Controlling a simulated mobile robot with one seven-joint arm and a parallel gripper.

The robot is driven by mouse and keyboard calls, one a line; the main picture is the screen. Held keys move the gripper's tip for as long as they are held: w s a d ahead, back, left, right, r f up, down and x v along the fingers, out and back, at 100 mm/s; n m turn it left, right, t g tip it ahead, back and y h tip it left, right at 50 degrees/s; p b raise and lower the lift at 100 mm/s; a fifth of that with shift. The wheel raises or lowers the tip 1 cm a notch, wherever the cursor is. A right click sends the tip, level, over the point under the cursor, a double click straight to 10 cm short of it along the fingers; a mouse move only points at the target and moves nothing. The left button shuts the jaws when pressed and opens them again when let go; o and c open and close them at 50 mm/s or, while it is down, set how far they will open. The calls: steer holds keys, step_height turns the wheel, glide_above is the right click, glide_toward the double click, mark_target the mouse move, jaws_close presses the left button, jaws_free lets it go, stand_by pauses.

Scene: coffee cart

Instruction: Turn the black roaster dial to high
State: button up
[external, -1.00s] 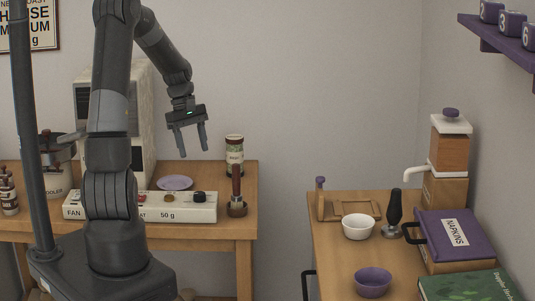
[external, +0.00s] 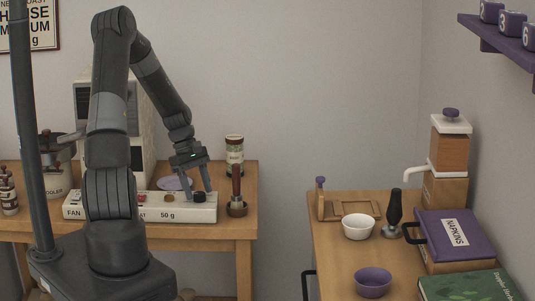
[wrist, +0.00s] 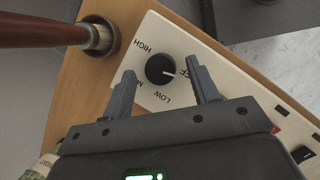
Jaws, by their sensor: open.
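The black roaster dial (wrist: 160,69) sits on a white control panel (wrist: 230,72), with labels HIGH, LOW, and partly hidden OFF and MED around it. Its white pointer mark faces right, towards the OFF label. In the external view the dial (external: 199,197) is at the right end of the panel (external: 125,211). My gripper (wrist: 161,76) is open, with one finger on each side of the dial and visible gaps between. My gripper (external: 197,188) points down over the dial in the external view. Whether the fingertips reach down beside the dial is unclear.
A wooden-handled tool (external: 236,185) stands in a holder just right of the panel.

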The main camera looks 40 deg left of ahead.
steer(key=shift+d+f, duration=0.15)
steer(key=shift+f, duration=0.2)
steer(key=shift+c, duration=0.3)
steer(key=c, duration=0.9)
